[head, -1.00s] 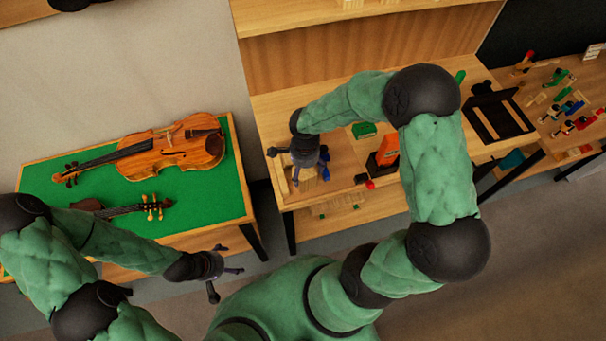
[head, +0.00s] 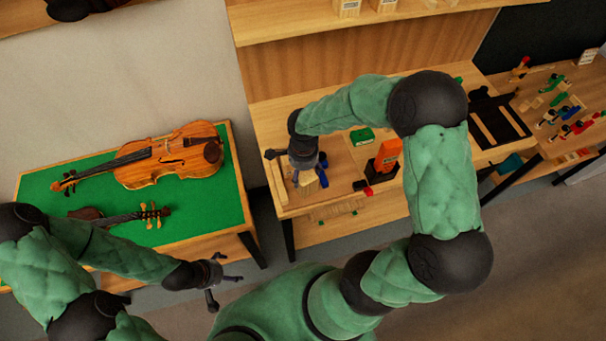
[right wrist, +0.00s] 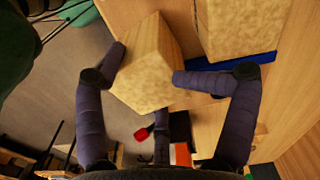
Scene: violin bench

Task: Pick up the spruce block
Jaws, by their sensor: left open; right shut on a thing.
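A pale wooden block, which looks like the spruce block (right wrist: 152,45), is between the fingers of my right gripper (right wrist: 150,75) in the right wrist view. The gripper is shut on it, with fingers against its opposite sides. The block looks tilted in the picture; I cannot tell whether it is clear of the bench. My left gripper (head: 224,286) is open and empty, low in front of the violin table.
A second pale block (right wrist: 237,28) lies beside a blue strip (right wrist: 245,66). On the workbench (head: 345,180) are a green box (head: 361,136) and an orange item (head: 387,152). A violin (head: 178,157) lies on the green table to the left.

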